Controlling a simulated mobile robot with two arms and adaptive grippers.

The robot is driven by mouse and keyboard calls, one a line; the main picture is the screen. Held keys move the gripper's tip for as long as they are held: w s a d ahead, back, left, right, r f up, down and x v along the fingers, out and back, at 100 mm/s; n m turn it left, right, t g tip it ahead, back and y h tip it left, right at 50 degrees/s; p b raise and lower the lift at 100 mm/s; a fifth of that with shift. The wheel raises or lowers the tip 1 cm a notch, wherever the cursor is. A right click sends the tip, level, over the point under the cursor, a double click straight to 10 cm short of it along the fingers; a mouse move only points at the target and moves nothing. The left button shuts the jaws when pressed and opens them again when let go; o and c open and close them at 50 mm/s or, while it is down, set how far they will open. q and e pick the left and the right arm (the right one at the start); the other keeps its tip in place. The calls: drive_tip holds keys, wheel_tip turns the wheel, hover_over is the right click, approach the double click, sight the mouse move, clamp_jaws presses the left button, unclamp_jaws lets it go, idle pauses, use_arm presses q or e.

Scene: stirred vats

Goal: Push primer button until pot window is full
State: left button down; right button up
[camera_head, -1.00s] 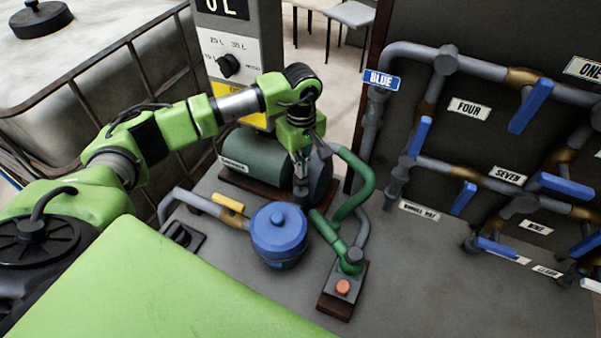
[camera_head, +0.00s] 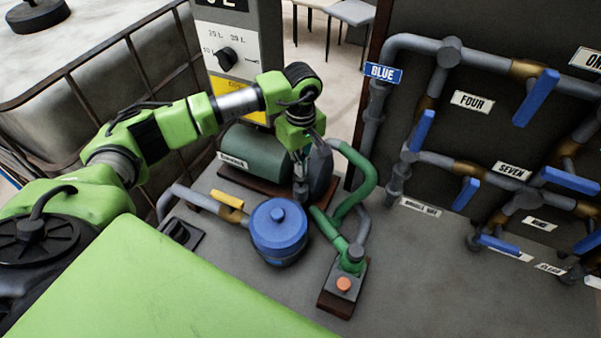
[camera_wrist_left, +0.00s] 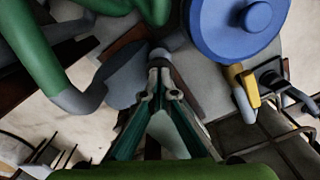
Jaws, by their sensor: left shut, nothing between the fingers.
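The primer button is likely the orange-red button (camera_head: 343,284) on a small dark box at the front right of the bench. The pot (camera_head: 278,232) is blue with a domed lid and stands left of the button. Its lid (camera_wrist_left: 238,22) fills the upper right of the left wrist view. I cannot make out a window on it. My left gripper (camera_head: 300,196) points down behind the pot, beside the green pump, well away from the button. Its fingers (camera_wrist_left: 160,70) are shut and empty. My right gripper is not in view.
The green pump (camera_head: 256,158) and green pipe (camera_head: 362,190) stand close around my left gripper. A yellow-handled valve (camera_head: 228,199) is left of the pot. A pipe panel with blue levers (camera_head: 536,97) stands at right. The bench front right is clear.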

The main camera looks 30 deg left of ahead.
use_arm(q)
drive_tip(key=shift+f+b, duration=0.85)
drive_tip(key=shift+f, duration=0.25)
drive_tip(key=shift+r+p, duration=0.9)
drive_tip(key=shift+r, duration=1.45)
drive_tip(key=shift+p, duration=0.3)
wheel_tip(320, 180, up, 6)
drive_tip(key=shift+p, duration=1.2)
